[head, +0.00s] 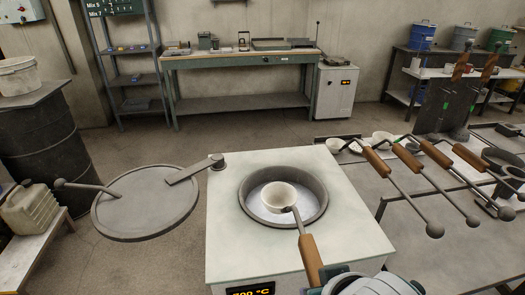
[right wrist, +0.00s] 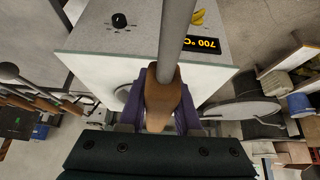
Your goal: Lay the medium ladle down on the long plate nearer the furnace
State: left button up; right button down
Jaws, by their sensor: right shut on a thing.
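A ladle with a cream bowl (head: 279,196) and a wooden handle (head: 310,259) is over the round furnace opening. The bowl appears inside the opening's rim, above the pale melt; its exact height is unclear. My right gripper (head: 342,284) is shut on the wooden handle, which also shows between the purple fingers in the right wrist view (right wrist: 160,98). The furnace (head: 235,235) has a white top and a 700 °C display. Right of it stands a grey table (head: 350,172); I cannot tell the long plates apart on it. My left gripper is not in view.
Several wooden-handled ball-ended rods (head: 408,158) lie slanted across a rack over the right table. A round lid (head: 145,205) with an arm is left of the furnace. A workbench (head: 240,60) stands at the back wall.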

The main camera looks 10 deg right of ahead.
notch_tip(320, 180, up, 3)
jog(key=shift+w+r+p, duration=0.1)
jog(key=shift+p, duration=0.9)
jog(key=shift+w, duration=0.1)
